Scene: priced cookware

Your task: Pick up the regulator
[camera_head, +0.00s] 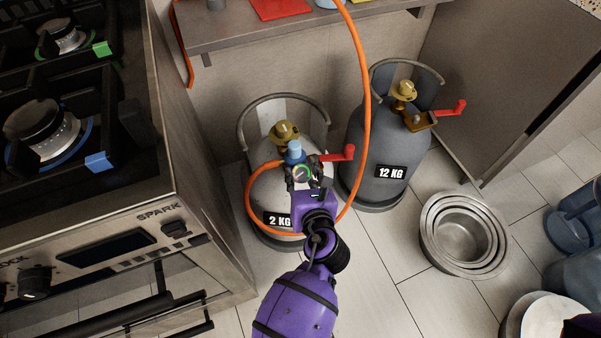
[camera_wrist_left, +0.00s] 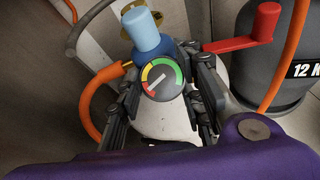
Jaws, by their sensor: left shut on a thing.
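The regulator (camera_head: 301,172) has a blue cap and a round dial with green, yellow and red bands. It is at the 2 KG gas cylinder (camera_head: 268,190), near the brass valve (camera_head: 284,133), with the orange hose (camera_head: 252,205) running to it. My left gripper (camera_head: 303,178) is shut on the regulator. In the left wrist view the fingers (camera_wrist_left: 165,95) stand on both sides of the regulator dial (camera_wrist_left: 162,79). I cannot tell whether the regulator is touching the valve.
A grey 12 KG cylinder (camera_head: 387,150) with a red lever stands close on the right. The stove (camera_head: 150,190) borders the left. Nested metal pots (camera_head: 463,237) sit on the tiled floor. A shelf (camera_head: 290,25) is behind. The orange hose loops up between the cylinders.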

